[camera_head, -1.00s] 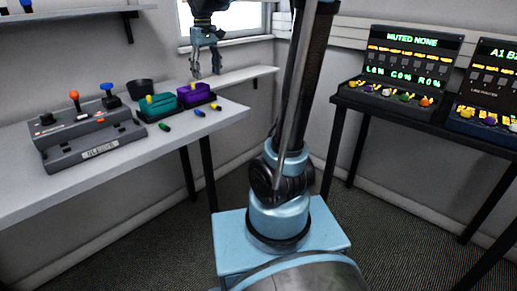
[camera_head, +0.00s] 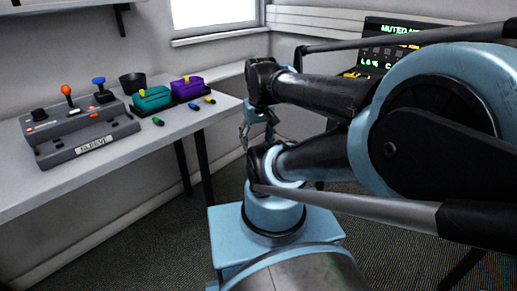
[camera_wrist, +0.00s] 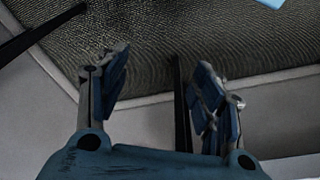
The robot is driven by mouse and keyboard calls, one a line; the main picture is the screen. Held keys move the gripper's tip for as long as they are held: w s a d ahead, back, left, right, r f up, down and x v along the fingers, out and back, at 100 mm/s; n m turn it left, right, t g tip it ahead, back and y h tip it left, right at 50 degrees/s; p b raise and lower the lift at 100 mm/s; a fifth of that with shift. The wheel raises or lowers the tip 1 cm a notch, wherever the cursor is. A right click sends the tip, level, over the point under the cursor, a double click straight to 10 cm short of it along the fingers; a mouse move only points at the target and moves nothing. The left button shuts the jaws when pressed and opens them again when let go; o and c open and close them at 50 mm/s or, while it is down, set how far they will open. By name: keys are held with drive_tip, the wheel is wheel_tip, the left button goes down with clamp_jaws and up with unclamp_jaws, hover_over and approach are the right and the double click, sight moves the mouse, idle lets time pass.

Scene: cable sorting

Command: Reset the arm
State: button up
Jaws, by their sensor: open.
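My gripper (camera_head: 258,131) hangs behind my folded arm in the head view, to the right of the white table's end and partly hidden by my arm links. My arm is folded low and fills the right half of the head view.
The white table (camera_head: 60,183) at left holds a grey joystick console (camera_head: 85,140), a black cup (camera_head: 132,83), a teal box (camera_head: 152,98), a purple box (camera_head: 187,88) and several small coloured plugs. A lit panel (camera_head: 392,28) at right is mostly hidden by my arm.

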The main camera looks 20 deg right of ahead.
drive_tip(key=s+f, duration=0.1)
drive_tip(key=f, duration=0.1)
drive_tip(key=shift+s+d+f, duration=0.15)
drive_tip(key=shift+s+f, duration=0.15)
drive_tip(key=shift+s, duration=0.05)
